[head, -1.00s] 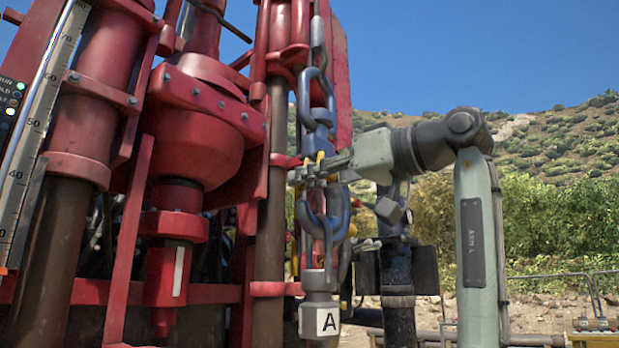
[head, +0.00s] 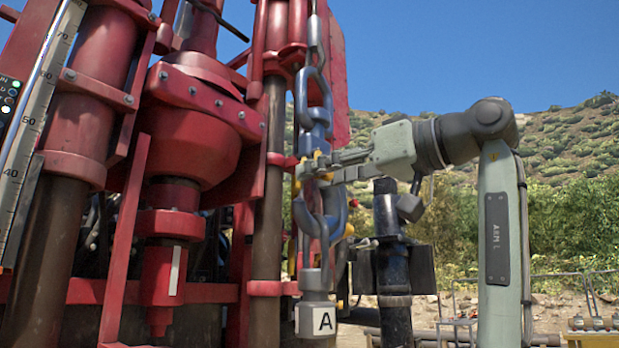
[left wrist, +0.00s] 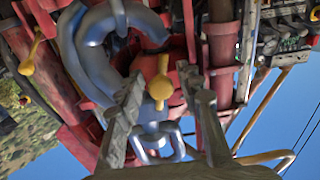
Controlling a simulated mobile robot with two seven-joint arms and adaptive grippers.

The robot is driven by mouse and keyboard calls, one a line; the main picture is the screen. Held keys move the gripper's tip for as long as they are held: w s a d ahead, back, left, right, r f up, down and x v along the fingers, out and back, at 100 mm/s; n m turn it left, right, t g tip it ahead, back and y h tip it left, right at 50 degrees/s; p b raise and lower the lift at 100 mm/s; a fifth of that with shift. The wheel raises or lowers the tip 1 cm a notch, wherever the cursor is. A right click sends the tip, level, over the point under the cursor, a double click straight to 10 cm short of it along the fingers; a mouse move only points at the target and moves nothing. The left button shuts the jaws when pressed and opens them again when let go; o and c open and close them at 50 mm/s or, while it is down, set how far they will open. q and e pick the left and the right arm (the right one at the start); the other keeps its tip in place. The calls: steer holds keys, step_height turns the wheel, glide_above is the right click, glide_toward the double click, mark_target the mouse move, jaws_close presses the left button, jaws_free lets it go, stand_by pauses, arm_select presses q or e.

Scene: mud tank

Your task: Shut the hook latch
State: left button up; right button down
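A large blue-grey hook (head: 318,200) hangs from a chain in the middle of the head view, above a grey block marked A (head: 315,318). My left gripper (head: 306,168) is at the upper part of the hook. In the left wrist view the hook's curved body (left wrist: 92,55) fills the upper left. A yellow round-ended lever (left wrist: 160,90), apparently the latch handle, shows between my two spread fingers, with gaps on both sides. A second yellow knob (left wrist: 27,66) is at the left. Whether the latch is shut is not clear. My right gripper is not in view.
Red machine frames and cylinders (head: 190,140) stand close on the left, with a measuring scale (head: 40,120). A dark vertical pipe (head: 394,260) stands right of the hook. Open air lies to the right, with a low railing (head: 555,285) beyond.

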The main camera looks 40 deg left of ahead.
arm_select(q)
steer(key=w+d, duration=0.1)
steer(key=d, duration=0.8)
steer(key=shift+a, duration=0.1)
